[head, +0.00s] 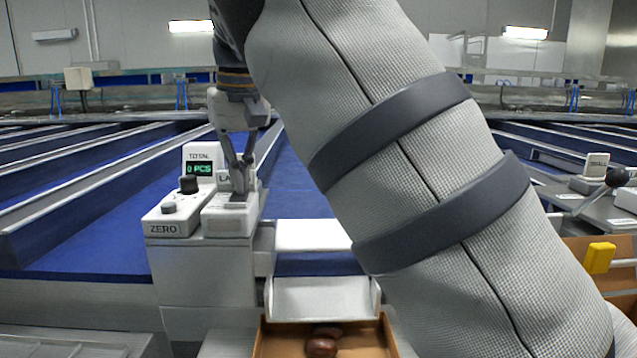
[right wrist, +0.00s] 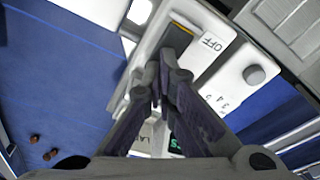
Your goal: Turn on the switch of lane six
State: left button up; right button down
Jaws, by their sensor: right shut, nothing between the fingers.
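My right gripper (head: 238,197) points down, shut and empty, over the right part of a white control box (head: 228,222) in the head view. In the right wrist view the fingertips (right wrist: 174,72) are close to a dark switch (right wrist: 177,40) with a yellow edge, beside an OFF label (right wrist: 212,42). I cannot tell whether they touch it. The gripper hides the switch in the head view. A display (head: 200,168) marked TOTAL reads 0 PCS. The lane number is not readable. My left gripper is out of view.
A ZERO button (head: 169,208) and a black knob (head: 188,184) sit left of the gripper. Blue lanes (head: 110,230) run away on both sides. A brown box (head: 280,342) with dates (head: 321,346) stands below a white chute (head: 322,298). A black-ball lever (head: 617,178) is at right.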

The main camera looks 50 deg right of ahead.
jog(key=shift+w+r, duration=0.1)
jog(key=shift+r, duration=3.2)
